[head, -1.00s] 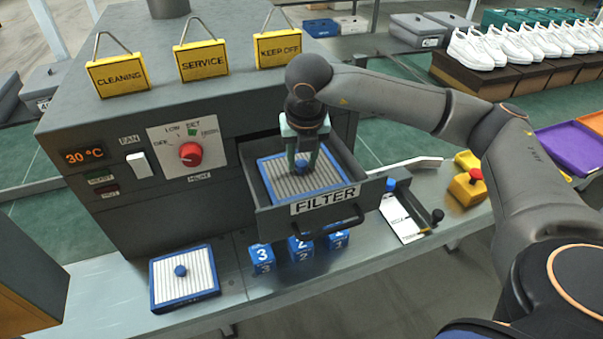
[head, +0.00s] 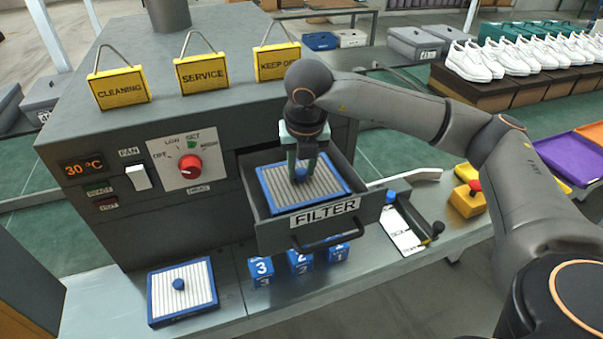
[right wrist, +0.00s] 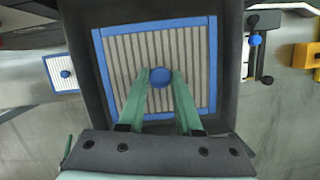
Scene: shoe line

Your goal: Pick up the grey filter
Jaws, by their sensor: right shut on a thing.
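The grey filter (head: 318,187) has a blue frame, grey pleats and a blue knob. It is at the open drawer (head: 266,231) marked FILTER, and the right wrist view shows it (right wrist: 200,95) within the drawer walls. My right gripper (head: 301,175) points down and is shut on the knob (right wrist: 161,77), with a green finger on each side. In the head view the filter looks high in the drawer; how far it is off the drawer floor is hard to tell. My left gripper is not in view.
A whiter filter with a blue frame (head: 200,287) lies on the bench at left. Blue numbered cubes (head: 261,271) stand below the drawer handle (head: 328,239). A white tag (head: 402,232) and a yellow button box (head: 467,201) are to the right. Hanging signs (head: 203,74) top the machine.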

